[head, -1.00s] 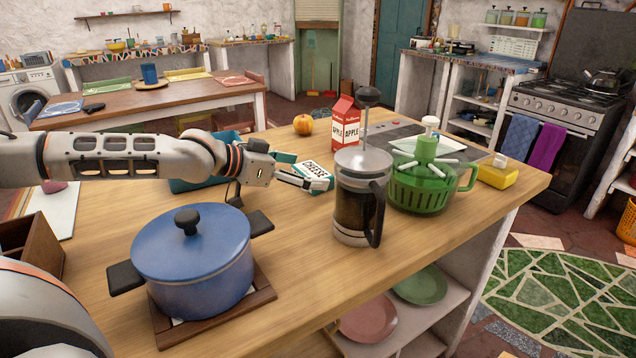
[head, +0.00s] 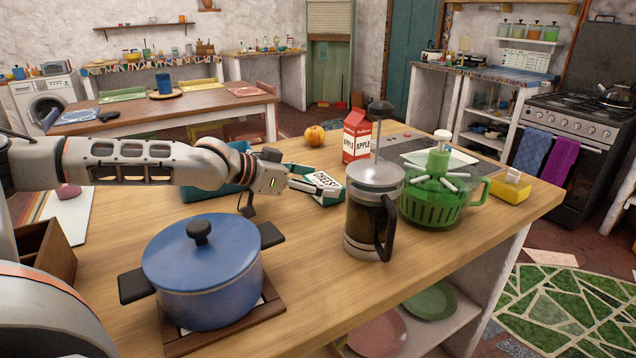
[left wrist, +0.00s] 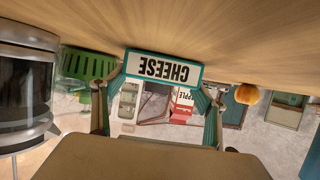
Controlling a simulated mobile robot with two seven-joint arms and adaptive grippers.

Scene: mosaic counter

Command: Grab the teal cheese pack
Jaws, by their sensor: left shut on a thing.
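The teal cheese pack (head: 326,183), with a white label reading CHEESE, is near the middle of the wooden counter in the head view. My left gripper (head: 316,189) reaches it from the left and is shut on it. In the left wrist view the pack (left wrist: 163,68) sits between the two fingers of the gripper (left wrist: 162,86), its label upside down. I cannot tell whether the pack touches the counter. My right gripper is not in view.
A French press (head: 373,205) stands close to the right of the pack, with a green spinner bowl (head: 435,202) beyond. A red apple carton (head: 356,140) and an orange fruit (head: 314,135) are behind. A blue pot (head: 203,265) stands in front, and a teal bin (head: 208,193) is behind my arm.

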